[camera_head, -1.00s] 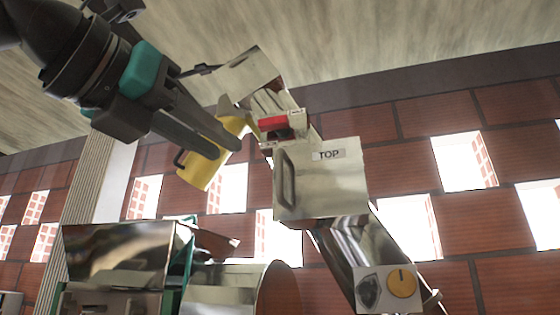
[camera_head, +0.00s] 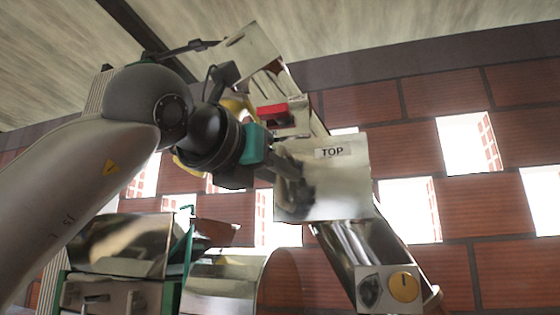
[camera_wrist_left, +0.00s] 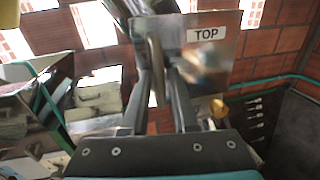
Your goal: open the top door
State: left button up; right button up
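The top door (camera_head: 345,180) is a shiny metal panel with a "TOP" label, high on the slanted elevator chute, and it looks shut. It also shows in the left wrist view (camera_wrist_left: 222,62). My left gripper (camera_head: 298,190) is in front of the door's left part and hides the handle in the head view. In the left wrist view the upright handle bar (camera_wrist_left: 155,72) stands between the two fingers of my left gripper (camera_wrist_left: 163,75). The fingers look apart, with a gap beside the bar; contact is not clear. My right gripper is not in view.
A red block (camera_head: 272,112) sits just above the door. A yellow part (camera_head: 235,105) is partly hidden behind my left arm. A yellow knob (camera_head: 404,286) is lower on the chute. Metal machinery (camera_head: 120,245) stands at the lower left, before a brick wall (camera_head: 440,97).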

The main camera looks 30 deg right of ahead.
pick_arm(q)
jog(key=shift+w+d, duration=0.2)
jog(key=shift+d, duration=0.1)
jog(key=shift+c, duration=0.2)
grip_shut()
dwell(1.1)
